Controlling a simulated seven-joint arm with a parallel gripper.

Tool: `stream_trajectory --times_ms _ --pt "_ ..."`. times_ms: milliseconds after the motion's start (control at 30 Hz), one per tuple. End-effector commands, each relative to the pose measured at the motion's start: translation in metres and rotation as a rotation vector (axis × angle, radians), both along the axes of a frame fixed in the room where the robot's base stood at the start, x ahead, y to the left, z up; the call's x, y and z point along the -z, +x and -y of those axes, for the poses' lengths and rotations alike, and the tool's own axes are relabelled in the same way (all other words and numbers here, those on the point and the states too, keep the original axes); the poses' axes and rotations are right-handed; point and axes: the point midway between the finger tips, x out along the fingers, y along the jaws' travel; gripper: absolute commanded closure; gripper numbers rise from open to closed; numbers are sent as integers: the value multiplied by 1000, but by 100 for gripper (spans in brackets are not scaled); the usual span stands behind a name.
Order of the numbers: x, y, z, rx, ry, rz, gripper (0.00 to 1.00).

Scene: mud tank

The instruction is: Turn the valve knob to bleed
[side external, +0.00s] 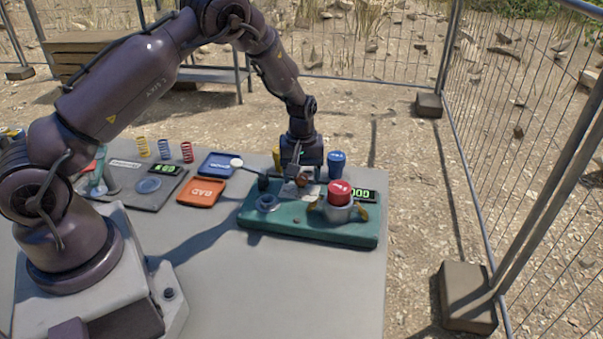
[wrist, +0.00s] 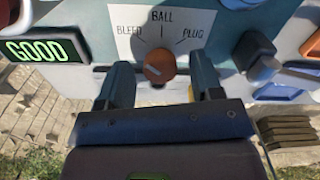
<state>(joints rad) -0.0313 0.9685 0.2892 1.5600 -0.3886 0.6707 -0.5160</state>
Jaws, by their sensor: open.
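The orange-red valve knob (wrist: 160,65) sits on a white label plate (wrist: 178,22) marked BLEED at left, BALL at top and PLUG at right in the wrist view. Which mark the knob points to is too unclear to tell. My gripper (wrist: 161,70) is open, with one finger on each side of the knob and a visible gap to each. In the side view my gripper (side external: 299,172) points down over the green panel (side external: 310,233), and the knob is mostly hidden beneath it.
A green GOOD display (wrist: 45,50) is lit beside the plate. A red-capped fitting (side external: 340,193) and a blue-capped one (side external: 337,160) stand near my gripper. An orange tray (side external: 202,192) and a blue tray (side external: 217,164) lie left. The table's front middle is clear.

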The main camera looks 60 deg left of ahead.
Motion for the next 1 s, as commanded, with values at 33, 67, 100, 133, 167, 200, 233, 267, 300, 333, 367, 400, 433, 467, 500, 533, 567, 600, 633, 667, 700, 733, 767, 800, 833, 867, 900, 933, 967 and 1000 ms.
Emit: stream_trajectory --times_ms 33,67,100,133,167,200,233,267,300,333,367,400,433,467,500,533,567,600,633,667,700,733,767,800,833,867,900,933,967,1000 --pt "0 0 0 0 0 0 40" --pt "0 0 0 0 0 0 40" --pt "-2 0 0 0 0 1 40" --pt "-4 0 0 0 0 1 40" --pt "-7 1 0 1 1 3 40" --pt "-12 1 0 1 1 4 40" --pt "-16 1 0 1 1 4 40" --pt "-22 1 0 1 0 5 40" --pt "-29 1 0 1 1 5 40" --pt "-36 1 0 1 2 7 40" --pt "-43 1 0 1 1 5 40" --pt "-52 1 0 0 2 7 40" --pt "-59 1 0 0 0 6 40" --pt "-66 1 0 0 1 6 40" --pt "-75 1 0 1 0 5 40" --pt "-82 1 0 2 1 5 40" --pt "-88 1 0 1 0 5 40" --pt "-96 1 0 1 1 5 40" --pt "-101 1 0 0 0 4 40" --pt "-106 1 0 0 1 4 40" --pt "-112 1 0 1 1 4 40" --pt "-115 1 0 1 1 3 40" --pt "-119 1 0 1 0 4 40" --pt "-123 1 0 1 1 3 40" --pt "-125 0 0 1 0 2 40" --pt "-126 0 0 0 -1 1 40" --pt "-128 0 0 0 -1 1 40" --pt "-129 0 0 0 0 0 40" --pt "-129 0 0 0 0 0 40" --pt "-130 0 0 0 0 0 40"
